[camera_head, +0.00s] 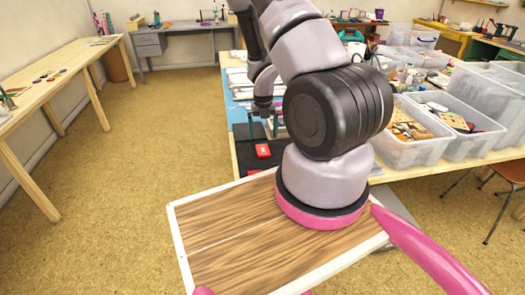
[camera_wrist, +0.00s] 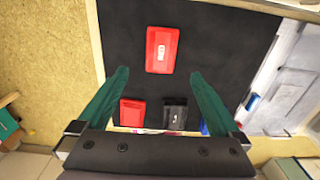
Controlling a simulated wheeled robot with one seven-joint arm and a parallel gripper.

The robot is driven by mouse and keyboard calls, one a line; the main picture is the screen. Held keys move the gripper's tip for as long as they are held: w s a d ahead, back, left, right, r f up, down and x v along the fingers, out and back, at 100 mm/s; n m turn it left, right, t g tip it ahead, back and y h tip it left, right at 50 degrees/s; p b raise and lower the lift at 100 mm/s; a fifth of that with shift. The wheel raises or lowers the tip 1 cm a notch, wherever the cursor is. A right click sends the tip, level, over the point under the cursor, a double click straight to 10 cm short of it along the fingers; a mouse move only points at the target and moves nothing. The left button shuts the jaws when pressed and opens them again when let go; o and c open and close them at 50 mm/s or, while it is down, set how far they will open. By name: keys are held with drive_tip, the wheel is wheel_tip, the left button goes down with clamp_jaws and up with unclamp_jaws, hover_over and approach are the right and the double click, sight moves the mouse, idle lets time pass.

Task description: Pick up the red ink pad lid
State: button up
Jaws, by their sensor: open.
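A red rectangular ink pad piece with a pale label (camera_wrist: 162,48) lies flat on the black mat (camera_wrist: 225,40), ahead of my fingertips in the wrist view. A second, plain red piece (camera_wrist: 133,112) lies nearer, between my fingers, beside a black pad (camera_wrist: 175,113). I cannot tell for certain which red piece is the lid. A red piece (camera_head: 263,150) also shows on the mat in the head view. My gripper (camera_wrist: 159,74) is open and empty, its two teal fingers spread wide above the mat. It also shows in the head view (camera_head: 263,124).
A blue item (camera_wrist: 204,128) is partly hidden behind the right finger. Clear plastic bins (camera_head: 420,150) full of parts crowd the table's right side. The table edge and bare floor (camera_wrist: 40,70) lie to the left in the wrist view.

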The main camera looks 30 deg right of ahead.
sight(263, 151)
wheel_tip(263, 151, down, 7)
drive_tip(key=shift+s+f, duration=0.1)
drive_tip(key=shift+f, duration=0.1)
drive_tip(key=c, duration=1.4)
drive_tip(key=shift+r, duration=0.1)
